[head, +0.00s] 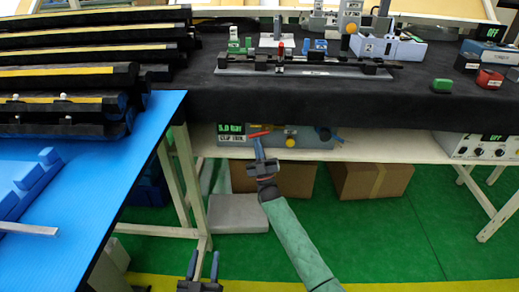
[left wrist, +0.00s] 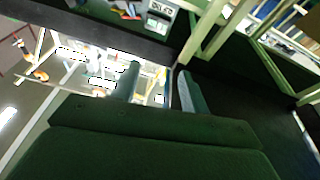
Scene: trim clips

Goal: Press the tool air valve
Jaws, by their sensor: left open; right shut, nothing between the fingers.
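The grey air unit (head: 310,138) sits on the shelf under the black-covered table. Its green display reads about 5.0 bar, with a "clip tool" label below. My left gripper (head: 203,264) is open and empty, low in the picture, well away from the unit. It also shows open in the left wrist view (left wrist: 160,84).
A blue table (head: 110,170) fills the left side. Above the shelf (head: 385,150) stands a clip fixture (head: 330,72) on the black table. Another box with knobs (head: 480,146) sits further right. Cardboard boxes (head: 370,181) stand below on the green floor.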

